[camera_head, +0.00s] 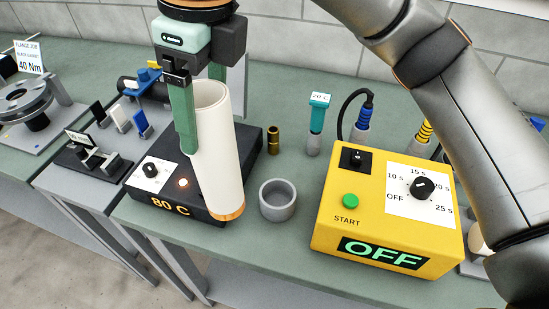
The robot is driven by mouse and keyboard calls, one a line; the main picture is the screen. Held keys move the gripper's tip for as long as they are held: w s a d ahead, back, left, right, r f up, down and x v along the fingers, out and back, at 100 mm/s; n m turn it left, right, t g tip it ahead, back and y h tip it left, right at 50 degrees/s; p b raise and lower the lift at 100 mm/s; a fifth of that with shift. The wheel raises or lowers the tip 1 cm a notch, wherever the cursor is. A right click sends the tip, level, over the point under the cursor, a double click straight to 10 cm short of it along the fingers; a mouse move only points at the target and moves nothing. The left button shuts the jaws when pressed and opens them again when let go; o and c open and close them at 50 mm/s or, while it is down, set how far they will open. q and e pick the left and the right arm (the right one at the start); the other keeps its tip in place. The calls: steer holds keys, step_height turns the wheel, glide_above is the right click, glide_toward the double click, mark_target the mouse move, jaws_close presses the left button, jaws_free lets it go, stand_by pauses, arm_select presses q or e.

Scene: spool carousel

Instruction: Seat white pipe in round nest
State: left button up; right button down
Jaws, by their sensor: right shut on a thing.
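The white pipe (219,155) is a hollow tube with an open top and a copper-coloured lower end. My right gripper (205,112) is shut on its upper part, with one green finger in front and the other mostly hidden behind. The pipe looks roughly upright, leaning slightly in the picture. Its lower end shows in front of the right part of the black heater; I cannot tell whether it touches anything. The round nest (278,212), a grey open ring-like cup, stands on the bench just right of the pipe's lower end and looks empty. My left gripper is not in view.
The black heater (188,207) reads 80 C, with a lit orange lamp. A yellow timer box (330,225) reading OFF stands right of the nest. Behind are a small brass cylinder (273,140) and a teal-handled tool in a grey holder (314,146). Bench around the nest is clear.

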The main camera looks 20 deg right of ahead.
steer(key=w+d+f+p, duration=0.2)
steer(key=w+d+f, duration=0.2)
steer(key=d+f, duration=0.6)
step_height(320, 180, down, 2)
steer(key=shift+w+d+f, duration=0.15)
steer(key=shift+w+d, duration=0.2)
steer(key=shift+d, duration=0.05)
steer(key=shift+c, duration=1.7)
jaws_free()
steer(key=o, duration=0.3)
steer(key=shift+w+d, duration=0.1)
steer(key=shift+w, duration=0.1)
steer(key=shift+o, duration=0.2)
steer(key=shift+s, duration=0.1)
